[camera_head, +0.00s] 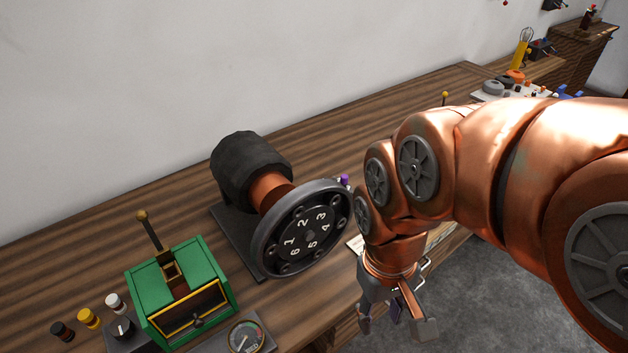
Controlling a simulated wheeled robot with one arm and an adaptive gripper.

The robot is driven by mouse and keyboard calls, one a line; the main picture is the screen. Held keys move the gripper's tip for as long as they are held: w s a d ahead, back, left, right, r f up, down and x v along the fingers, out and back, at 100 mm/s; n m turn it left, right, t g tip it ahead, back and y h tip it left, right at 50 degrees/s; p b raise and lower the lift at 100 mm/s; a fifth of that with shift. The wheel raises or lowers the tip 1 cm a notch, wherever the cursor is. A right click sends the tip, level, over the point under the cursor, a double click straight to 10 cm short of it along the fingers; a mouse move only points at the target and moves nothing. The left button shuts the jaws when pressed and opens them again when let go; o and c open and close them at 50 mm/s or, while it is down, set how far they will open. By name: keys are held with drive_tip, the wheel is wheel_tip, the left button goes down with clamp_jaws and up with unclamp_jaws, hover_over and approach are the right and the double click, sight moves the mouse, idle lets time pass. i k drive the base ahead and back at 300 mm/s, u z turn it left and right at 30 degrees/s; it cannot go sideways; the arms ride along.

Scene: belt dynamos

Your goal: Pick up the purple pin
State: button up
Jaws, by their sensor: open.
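A small purple pin (344,180) shows just beyond the upper right rim of the numbered wheel (262,240). Only its upper part is visible; the wheel's rim hides what is below. My gripper (397,318) hangs pointing down at the table's front edge, to the right of the wheel and lower in the picture than the pin. Its fingers are spread apart, and I see nothing held between them. It is well apart from the pin.
The wheel sits on a dark-bodied dynamo (250,163). A green lever box (178,273), a gauge (246,337) and several small capped pegs (89,318) stand at the left. My arm covers the table's right part. Bare wood (330,135) lies behind the dynamo.

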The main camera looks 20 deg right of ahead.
sight(343, 178)
drive_tip(key=u, duration=2.75)
drive_tip(key=k, duration=1.5)
drive_tip(key=z, duration=0.9)
drive_tip(key=i, duration=0.5)
drive_tip(key=u, duration=0.05)
